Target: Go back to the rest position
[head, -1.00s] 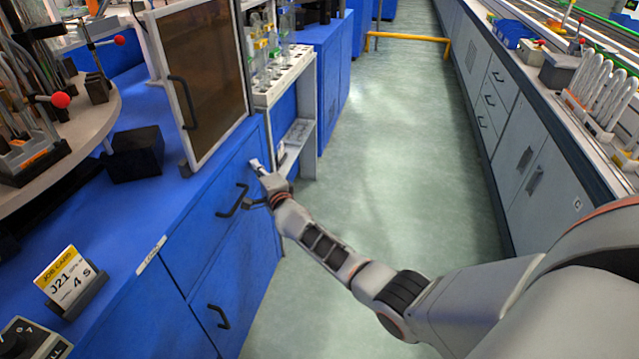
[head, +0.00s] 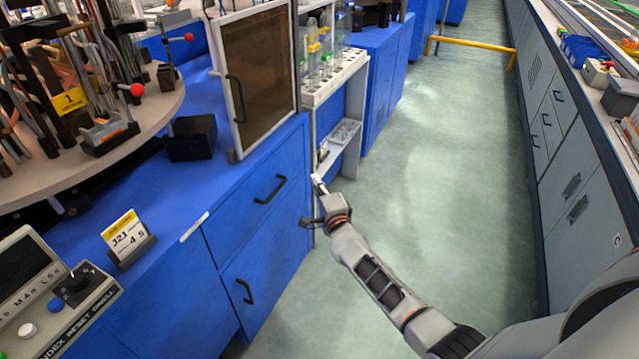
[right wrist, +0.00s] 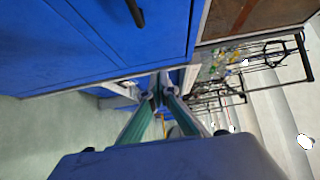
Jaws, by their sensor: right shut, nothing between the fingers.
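My right arm reaches in from the lower right of the head view. Its gripper (head: 318,188) is over the aisle floor, just off the front of the blue cabinet (head: 262,225) and below the white shelf rack. In the right wrist view the two fingers (right wrist: 156,96) come together at their tips with nothing between them. The blue cabinet front (right wrist: 95,45) fills the upper left there. My left gripper is not in either view.
A round table (head: 150,110) with rods and red knobs stands at the left. A framed brown panel (head: 262,75), a job card (head: 127,240) and a control box (head: 50,290) are on the blue bench. Grey cabinets (head: 570,150) line the right. The aisle floor (head: 440,180) is clear.

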